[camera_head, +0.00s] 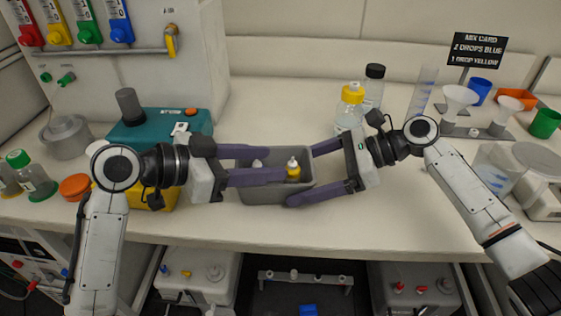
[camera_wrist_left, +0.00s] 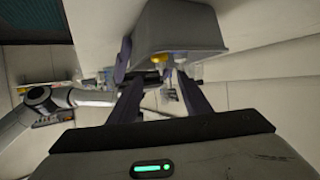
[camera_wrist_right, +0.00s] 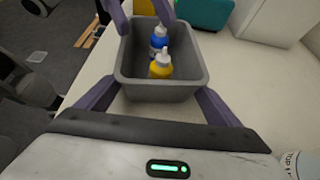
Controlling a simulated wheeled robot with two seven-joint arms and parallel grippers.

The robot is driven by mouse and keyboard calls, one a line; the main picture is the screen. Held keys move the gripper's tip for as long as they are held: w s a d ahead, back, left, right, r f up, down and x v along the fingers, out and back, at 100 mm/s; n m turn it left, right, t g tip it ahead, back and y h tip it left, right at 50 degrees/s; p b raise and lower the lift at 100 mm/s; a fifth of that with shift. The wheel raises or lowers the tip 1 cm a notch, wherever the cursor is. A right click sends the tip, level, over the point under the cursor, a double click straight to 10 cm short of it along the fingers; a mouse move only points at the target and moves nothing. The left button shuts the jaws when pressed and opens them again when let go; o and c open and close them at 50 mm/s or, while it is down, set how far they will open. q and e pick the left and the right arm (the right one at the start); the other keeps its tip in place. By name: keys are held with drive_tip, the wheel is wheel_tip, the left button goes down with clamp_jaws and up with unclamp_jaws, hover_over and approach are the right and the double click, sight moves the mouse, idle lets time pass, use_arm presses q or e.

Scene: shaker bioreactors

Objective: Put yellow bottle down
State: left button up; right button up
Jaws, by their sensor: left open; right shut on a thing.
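The yellow bottle (camera_head: 293,172), with a white nozzle, stands inside a grey bin (camera_head: 262,191). It also shows in the right wrist view (camera_wrist_right: 160,70), in front of a blue bottle (camera_wrist_right: 158,42). My right gripper (camera_head: 315,170) is shut on the grey bin, with its fingers along the bin's opposite walls. My left gripper (camera_head: 268,165) is open, with its fingers reaching to the bin's left end. In the left wrist view the bin (camera_wrist_left: 180,28) is close in front of the left fingers. I cannot tell whether the bin rests on the bench.
A yellow-capped clear bottle (camera_head: 350,108) and a black-capped bottle (camera_head: 374,85) stand behind the right gripper. A teal device (camera_head: 150,130) sits behind the left arm. Funnels (camera_head: 458,98) and cups are at right. The bench front (camera_head: 330,228) is clear.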

drive_tip(key=shift+c, duration=0.2)
use_arm(q)
drive_tip(key=v, duration=0.7)
drive_tip(key=shift+r, duration=0.2)
use_arm(e)
drive_tip(key=o, duration=0.7)
use_arm(q)
drive_tip(key=shift+s, duration=0.1)
use_arm(e)
drive_tip(key=shift+d, duration=0.1)
